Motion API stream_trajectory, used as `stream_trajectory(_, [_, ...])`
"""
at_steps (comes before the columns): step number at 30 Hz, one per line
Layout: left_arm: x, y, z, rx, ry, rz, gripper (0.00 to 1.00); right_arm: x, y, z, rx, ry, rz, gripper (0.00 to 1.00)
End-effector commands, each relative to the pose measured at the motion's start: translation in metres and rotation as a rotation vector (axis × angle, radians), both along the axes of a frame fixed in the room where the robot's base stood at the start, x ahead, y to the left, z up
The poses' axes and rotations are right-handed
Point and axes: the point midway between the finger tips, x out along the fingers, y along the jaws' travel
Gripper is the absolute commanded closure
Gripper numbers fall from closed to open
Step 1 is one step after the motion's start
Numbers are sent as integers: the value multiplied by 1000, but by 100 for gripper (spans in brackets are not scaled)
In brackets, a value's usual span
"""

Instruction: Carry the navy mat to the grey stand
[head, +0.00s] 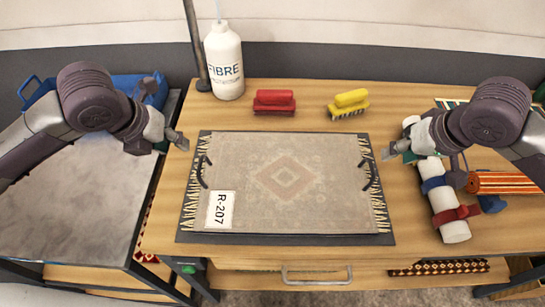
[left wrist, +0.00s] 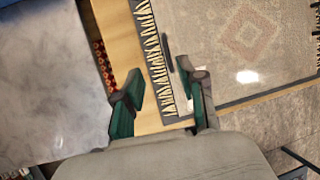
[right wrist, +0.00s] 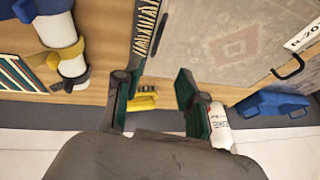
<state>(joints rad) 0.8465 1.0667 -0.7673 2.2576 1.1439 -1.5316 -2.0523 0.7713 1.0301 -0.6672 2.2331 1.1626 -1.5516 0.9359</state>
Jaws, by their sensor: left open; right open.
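The dark navy mat (head: 285,239) lies flat on the wooden table, with a faded fringed rug (head: 325,205) on top of it. Black handles stand at its left (head: 204,172) and right (head: 371,175) ends. The grey stand (head: 75,215) is left of the table; its flat top is bare in front. My left gripper (head: 180,140) is open and empty near the mat's back left corner. In the left wrist view its open jaws (left wrist: 158,95) are beside the fringe. My right gripper (head: 388,153) is open and empty by the mat's right edge, its jaws (right wrist: 155,88) apart.
A white bottle (head: 224,62), a red brush (head: 273,102) and a yellow brush (head: 349,103) stand behind the mat. Strapped white rolls (head: 442,200) and a striped roll (head: 505,182) lie to its right. A blue tub (head: 125,85) sits at the stand's back. A post (head: 196,45) rises at the back.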

Motion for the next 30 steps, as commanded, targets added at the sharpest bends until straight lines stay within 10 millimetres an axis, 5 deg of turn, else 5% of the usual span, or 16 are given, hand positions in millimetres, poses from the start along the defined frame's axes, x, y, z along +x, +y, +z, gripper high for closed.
stream_trajectory(14, [4,-1,-8,2,1,-7,60,3,2,-8,2,5,-3,60])
stream_trajectory(30, [40,-18,-97,0,1,-6,60,39,20,-98,1,3,-3,60])
